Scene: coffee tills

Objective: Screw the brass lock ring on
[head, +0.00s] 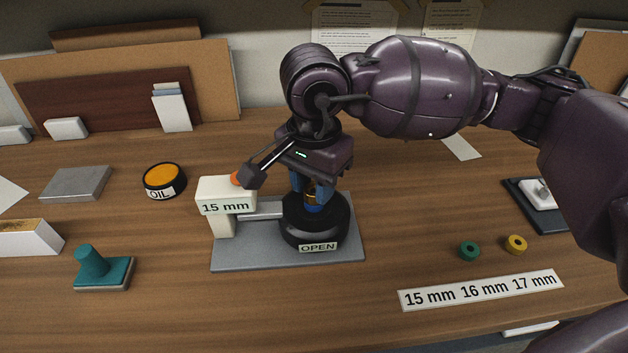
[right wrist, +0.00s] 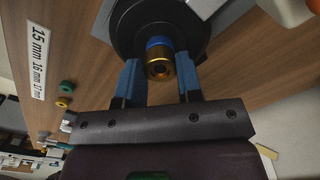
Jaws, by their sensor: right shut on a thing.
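The brass lock ring (right wrist: 160,66) is between the two blue fingers of my right gripper (right wrist: 159,80), which is shut on it. In the right wrist view a blue band shows right behind the brass. The round black base (head: 313,222) with an OPEN label stands upright below the gripper, on a grey plate (head: 345,255). In the head view my right gripper (head: 312,190) points down over the middle of this base, and only a little brass shows between its fingers. I cannot tell how the ring sits on the thread. My left gripper is not in view.
A cream block (head: 225,196) marked 15 mm stands on the plate's left, close to my gripper. An oil tin (head: 163,178) and a teal-handled tool (head: 100,268) lie left. Green (head: 469,251) and yellow (head: 516,244) rings lie right, by a size strip (head: 480,291).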

